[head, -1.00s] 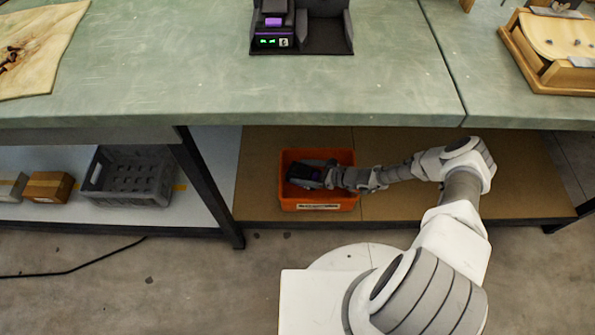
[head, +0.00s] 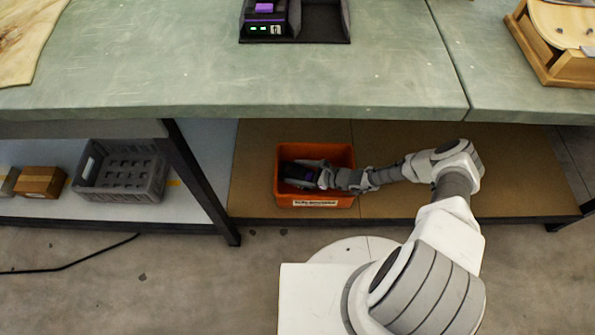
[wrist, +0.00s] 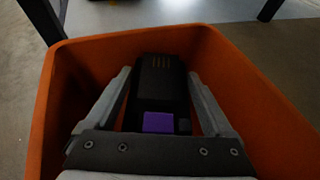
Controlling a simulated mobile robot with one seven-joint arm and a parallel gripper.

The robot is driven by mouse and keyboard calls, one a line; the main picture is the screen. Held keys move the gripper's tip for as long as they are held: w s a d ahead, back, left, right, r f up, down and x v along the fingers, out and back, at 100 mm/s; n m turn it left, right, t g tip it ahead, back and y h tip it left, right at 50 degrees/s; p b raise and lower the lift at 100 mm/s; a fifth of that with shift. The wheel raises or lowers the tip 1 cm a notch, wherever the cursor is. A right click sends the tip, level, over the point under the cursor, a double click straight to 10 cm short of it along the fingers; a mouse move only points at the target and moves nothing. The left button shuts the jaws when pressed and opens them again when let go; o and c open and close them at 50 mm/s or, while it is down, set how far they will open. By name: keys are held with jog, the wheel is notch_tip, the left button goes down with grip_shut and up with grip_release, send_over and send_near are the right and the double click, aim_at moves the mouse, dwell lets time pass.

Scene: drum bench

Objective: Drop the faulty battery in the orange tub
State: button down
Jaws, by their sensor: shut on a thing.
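The orange tub (head: 345,156) stands on the brown lower shelf under the bench, with a white label on its front. It also shows in the wrist view (wrist: 250,95), its walls around my gripper. My gripper (head: 303,175) reaches into the tub from the right. In the wrist view its two fingers (wrist: 158,95) are shut on the battery (wrist: 160,78), a black block with a purple patch. The battery is within the tub's walls; whether it touches the floor of the tub cannot be told. In the head view the battery is dark and partly hidden by the gripper.
A charger (head: 268,28) with a purple-marked battery and green lights sits on the green bench top (head: 200,80) above. A grey crate (head: 125,190) and a cardboard box (head: 42,181) stand on the left shelf. A dark table leg (head: 205,190) stands left of the tub.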

jog(key=shift+f, duration=0.55)
grip_release()
jog(key=shift+r, duration=0.4)
jog(key=p+v, duration=0.3)
jog(key=v, duration=0.9)
jog(key=shift+r+p, duration=0.25)
jog(key=shift+p, duration=0.05)
